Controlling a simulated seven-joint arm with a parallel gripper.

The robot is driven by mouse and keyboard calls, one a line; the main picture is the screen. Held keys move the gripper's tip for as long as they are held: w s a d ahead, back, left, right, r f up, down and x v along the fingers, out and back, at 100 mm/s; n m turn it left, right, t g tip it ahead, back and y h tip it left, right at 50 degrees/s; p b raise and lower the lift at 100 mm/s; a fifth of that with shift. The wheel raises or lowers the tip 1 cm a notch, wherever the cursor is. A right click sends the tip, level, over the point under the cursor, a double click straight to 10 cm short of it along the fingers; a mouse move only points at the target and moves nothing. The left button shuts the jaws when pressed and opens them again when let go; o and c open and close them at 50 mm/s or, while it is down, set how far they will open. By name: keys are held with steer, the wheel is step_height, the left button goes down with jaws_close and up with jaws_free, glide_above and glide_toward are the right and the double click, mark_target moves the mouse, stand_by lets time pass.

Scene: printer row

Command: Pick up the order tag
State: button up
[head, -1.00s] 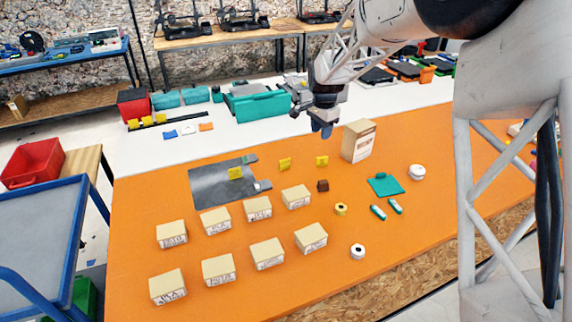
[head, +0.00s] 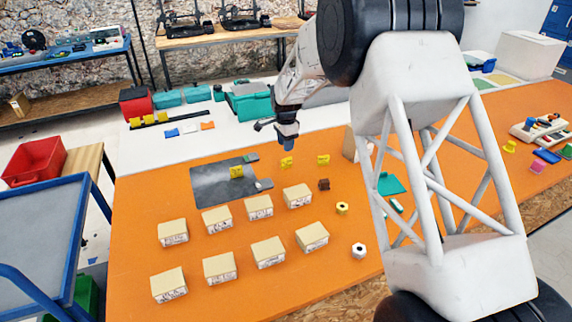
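Three small yellow tags with dark marks stand on the orange table: one yellow tag (head: 287,162) in the middle, a second yellow tag (head: 323,159) to its right, and a third yellow tag (head: 236,172) on the grey mat. I cannot tell which one is the order tag. My gripper (head: 287,144) points down just above the middle yellow tag, close to it in the picture. Whether they touch is not clear. The fingers are too small and dark to tell if they are open or shut.
Several labelled cardboard boxes (head: 313,236) stand in two rows at the front. The grey mat (head: 215,190) lies at the left. A small brown block (head: 324,184) and a yellow roll (head: 342,208) are nearby. My arm partly hides a tall carton and the teal mat (head: 390,184).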

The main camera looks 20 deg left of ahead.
mark_target(286, 159)
steer(key=shift+f, duration=1.25)
steer(key=shift+f, duration=0.1)
steer(key=shift+d+f, duration=0.15)
steer(key=shift+f, duration=2.4)
jaws_close()
